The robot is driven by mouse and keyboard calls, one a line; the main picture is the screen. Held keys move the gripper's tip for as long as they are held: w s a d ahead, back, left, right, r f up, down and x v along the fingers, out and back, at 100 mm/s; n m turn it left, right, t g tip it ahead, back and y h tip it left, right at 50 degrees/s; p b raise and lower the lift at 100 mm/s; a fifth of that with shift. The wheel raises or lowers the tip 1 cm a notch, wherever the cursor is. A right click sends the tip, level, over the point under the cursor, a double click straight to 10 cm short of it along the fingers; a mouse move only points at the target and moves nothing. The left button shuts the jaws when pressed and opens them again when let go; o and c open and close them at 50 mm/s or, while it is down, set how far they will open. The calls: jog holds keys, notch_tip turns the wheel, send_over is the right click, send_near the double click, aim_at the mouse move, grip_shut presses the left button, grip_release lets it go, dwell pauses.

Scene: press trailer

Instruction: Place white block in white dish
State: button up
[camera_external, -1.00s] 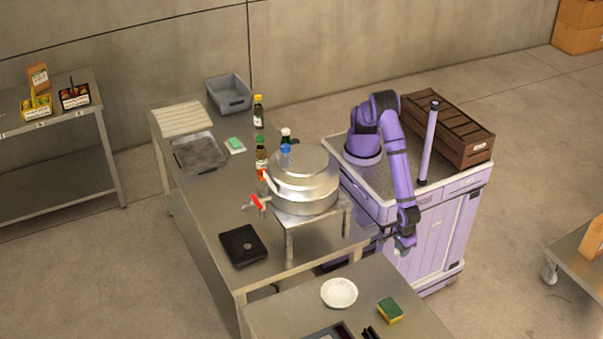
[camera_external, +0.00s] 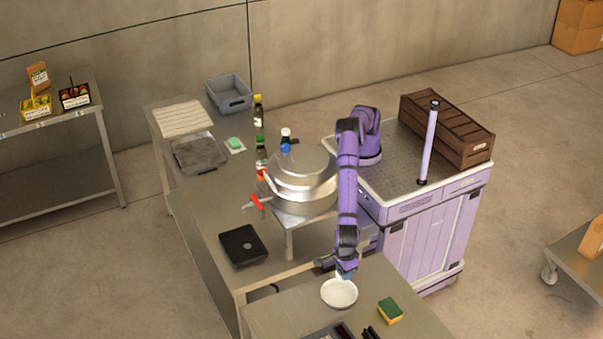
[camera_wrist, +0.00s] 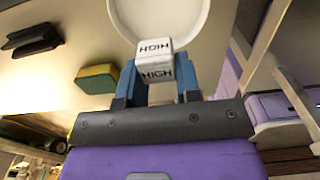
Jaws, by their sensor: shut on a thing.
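The white block (camera_wrist: 154,65), with the word HIGH on its faces, is held between the two blue fingers of my gripper (camera_wrist: 155,85) in the wrist view. My gripper is shut on it. The white dish (camera_wrist: 158,12) lies just beyond the block in the wrist view, cut off by the top edge. In the external view the white dish (camera_external: 339,294) stands on the front steel table, and my gripper (camera_external: 345,275) is at its back rim. The block is too small to make out clearly there. I cannot tell the exact height of the block above the dish.
A green and yellow sponge (camera_external: 390,311) lies right of the dish; it also shows in the wrist view (camera_wrist: 97,78). Dark items (camera_external: 371,333) lie at the front edge. A large steel pot (camera_external: 302,180) on a stand and a black scale (camera_external: 243,246) are behind.

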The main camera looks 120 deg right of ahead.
aim_at(342, 294)
jog(key=shift+f, duration=4.8)
jog(key=o, duration=1)
jog(key=shift+r, duration=0.15)
jog(key=shift+r, duration=3.4)
